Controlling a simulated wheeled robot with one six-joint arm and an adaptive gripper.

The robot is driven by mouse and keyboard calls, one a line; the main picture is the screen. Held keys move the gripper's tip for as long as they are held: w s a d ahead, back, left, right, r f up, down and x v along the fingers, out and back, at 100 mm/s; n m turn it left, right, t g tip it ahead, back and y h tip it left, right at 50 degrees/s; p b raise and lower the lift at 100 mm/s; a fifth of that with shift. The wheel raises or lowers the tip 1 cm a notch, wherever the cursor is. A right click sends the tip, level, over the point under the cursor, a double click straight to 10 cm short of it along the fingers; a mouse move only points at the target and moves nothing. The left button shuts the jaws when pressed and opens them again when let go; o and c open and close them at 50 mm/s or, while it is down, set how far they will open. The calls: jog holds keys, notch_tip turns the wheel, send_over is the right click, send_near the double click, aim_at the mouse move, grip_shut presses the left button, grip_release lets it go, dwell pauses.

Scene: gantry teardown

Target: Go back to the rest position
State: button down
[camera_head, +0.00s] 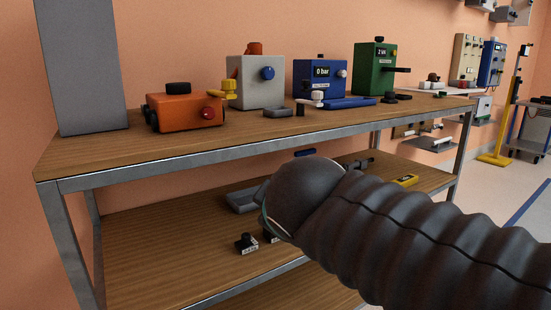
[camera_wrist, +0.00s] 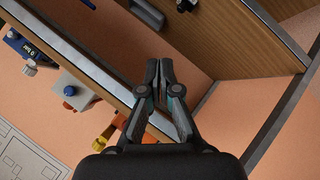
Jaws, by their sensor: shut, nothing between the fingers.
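My gripper (camera_wrist: 159,72) shows in the wrist view with its two dark fingers together at the tips and nothing between them. It points across the metal front edge of a wooden workbench, with the lower shelf beyond. In the head view my dark ribbed arm reaches in from the lower right, in front of the bench, and the gripper's fingers are hidden there. The workbench (camera_head: 300,132) has a wooden top and a grey metal frame. The rest position is not marked in either view.
On the bench top stand an orange device (camera_head: 187,112), a grey box (camera_head: 257,80), a blue box (camera_head: 320,80) reading "0 bar" and a green box (camera_head: 375,70). Open floor lies at the right.

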jog(key=s+d+f+m+g+h+p, duration=0.1)
jog(key=s+d+f+m+g+p, duration=0.4)
jog(key=s+d+f+m+p, duration=0.3)
jog(key=s+d+f+m, duration=0.1)
jog(key=s+d+m, duration=0.2)
jog(key=s+d, duration=0.2)
jog(key=shift+d+m+h, duration=0.3)
jog(key=shift+d, duration=1)
jog(key=shift+s, duration=0.1)
dwell(0.8)
